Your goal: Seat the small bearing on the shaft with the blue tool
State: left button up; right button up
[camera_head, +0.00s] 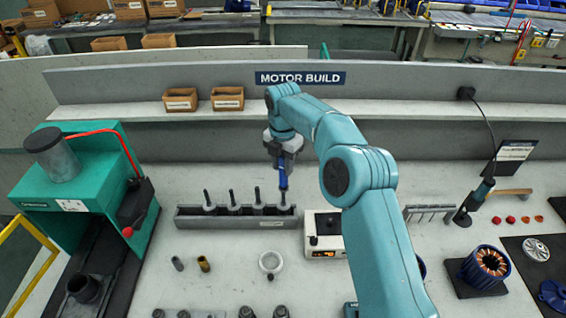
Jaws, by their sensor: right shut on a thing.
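My right arm reaches in from the lower right. Its gripper (283,160) is shut on the blue tool (283,178), which hangs upright below it. The tool's lower end lines up with the rightmost post in a grey rack (236,223); whether it touches cannot be told. Several thin dark shafts (232,198) stand upright in this rack, on light round bases. No small bearing can be made out for sure; the tool hides the top of the rightmost post. My left gripper is not in view.
A white box with a dark knob (324,240) stands right of the rack. A pale ring (271,262) and small sleeves (203,264) lie in front. A green press (80,185) stands left, a copper-wound stator (486,267) right.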

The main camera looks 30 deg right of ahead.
aim_at(283, 181)
jog(key=shift+f, duration=0.45)
dwell(0.8)
jog(key=shift+f, duration=0.25)
dwell(0.3)
jog(key=shift+f+b, duration=1.3)
jog(key=shift+f, duration=1.45)
jog(key=shift+f, duration=0.1)
